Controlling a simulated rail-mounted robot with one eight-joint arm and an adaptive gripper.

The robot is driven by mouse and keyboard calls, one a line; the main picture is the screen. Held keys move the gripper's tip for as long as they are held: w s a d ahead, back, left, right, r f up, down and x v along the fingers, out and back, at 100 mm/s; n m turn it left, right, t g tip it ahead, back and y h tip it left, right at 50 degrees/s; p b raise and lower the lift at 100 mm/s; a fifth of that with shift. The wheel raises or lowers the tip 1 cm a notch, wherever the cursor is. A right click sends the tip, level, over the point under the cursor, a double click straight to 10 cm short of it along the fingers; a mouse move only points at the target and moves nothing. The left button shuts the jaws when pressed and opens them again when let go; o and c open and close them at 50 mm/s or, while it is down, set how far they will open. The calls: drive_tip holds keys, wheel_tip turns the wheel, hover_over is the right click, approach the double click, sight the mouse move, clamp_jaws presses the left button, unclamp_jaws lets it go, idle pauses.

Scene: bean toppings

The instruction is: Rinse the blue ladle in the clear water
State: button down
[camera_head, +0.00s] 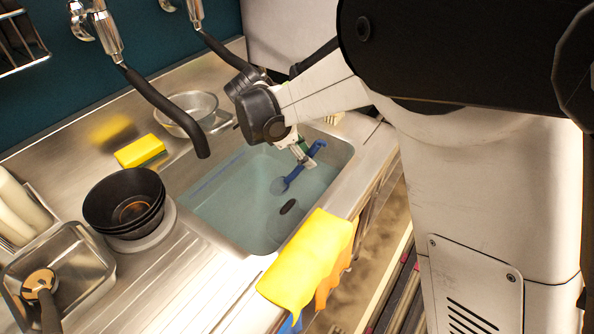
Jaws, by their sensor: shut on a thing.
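The blue ladle (294,176) is in the sink area, with its bowl end (279,186) low over or in the pale blue-green water (235,205). I cannot tell exactly how deep the bowl sits. My gripper (305,159) reaches down over the far right part of the sink and is shut on the ladle's handle, which slants up to the right. My wrist hides part of the sink's far edge. The sink (330,152) is a rectangular metal basin with a dark oval spot (287,207) in it.
A yellow cloth (307,262) hangs over the front edge. A metal tray (58,266) holds another ladle (43,285).

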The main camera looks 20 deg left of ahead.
wheel_tip(320, 180, up, 18)
drive_tip(key=p, duration=0.9)
drive_tip(key=shift+r, duration=0.2)
idle(0.5)
drive_tip(key=shift+d, duration=0.1)
idle(0.9)
